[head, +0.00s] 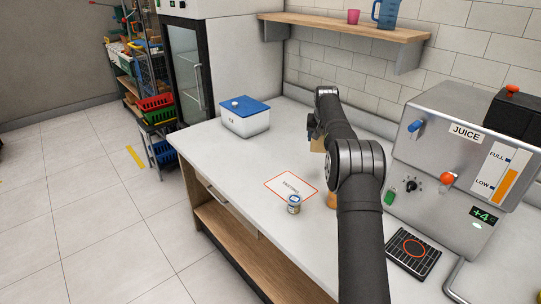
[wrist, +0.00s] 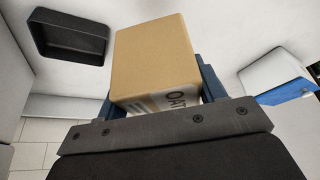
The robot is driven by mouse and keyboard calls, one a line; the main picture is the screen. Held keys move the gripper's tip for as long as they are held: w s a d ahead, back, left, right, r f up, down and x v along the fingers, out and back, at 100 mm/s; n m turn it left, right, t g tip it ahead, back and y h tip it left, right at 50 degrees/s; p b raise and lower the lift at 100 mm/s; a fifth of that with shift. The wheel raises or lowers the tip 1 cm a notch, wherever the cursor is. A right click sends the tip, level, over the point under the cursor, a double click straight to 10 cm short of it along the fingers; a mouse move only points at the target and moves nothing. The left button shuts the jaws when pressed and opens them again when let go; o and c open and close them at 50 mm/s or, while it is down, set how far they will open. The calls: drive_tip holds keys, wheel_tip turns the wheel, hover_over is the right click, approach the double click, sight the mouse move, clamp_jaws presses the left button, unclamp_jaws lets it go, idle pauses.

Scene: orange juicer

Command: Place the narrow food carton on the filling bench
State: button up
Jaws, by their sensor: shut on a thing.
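The narrow food carton (wrist: 155,58) is plain tan with a white label reading "OAT". It fills the middle of the wrist view, between the blue fingers of my gripper (wrist: 155,92). In the head view a sliver of the tan carton (head: 317,145) shows beside my arm, above the white-topped bench (head: 235,165); the rest is hidden. My gripper (head: 312,130) is mostly hidden behind my arm there. I cannot tell the carton's exact height over the bench. A red-outlined marked rectangle (head: 291,185) lies on the bench top; its lettering is too small to read surely.
A small jar (head: 294,205) stands at the rectangle's near corner. An orange-brown thing (head: 332,201) is partly hidden by my arm. A blue-lidded white box (head: 246,120) stands at the bench's far left. The juice machine (head: 450,150) stands right. Bench left of the rectangle is clear.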

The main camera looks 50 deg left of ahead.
sight(316, 149)
drive_tip(key=shift+n, duration=0.5)
drive_tip(key=a+f, duration=0.1)
drive_tip(key=f, duration=0.4)
drive_tip(key=a+f, duration=0.1)
drive_tip(key=f, duration=0.4)
drive_tip(key=w+a+f, duration=0.1)
drive_tip(key=f, duration=0.4)
drive_tip(key=shift+w+f, duration=0.1)
drive_tip(key=shift+f, duration=0.2)
drive_tip(key=shift+f, duration=0.15)
drive_tip(key=o, duration=1)
drive_tip(key=shift+r, duration=0.5)
drive_tip(key=v, duration=1.1)
drive_tip(key=shift+d+r, duration=0.15)
drive_tip(key=shift+d, duration=0.1)
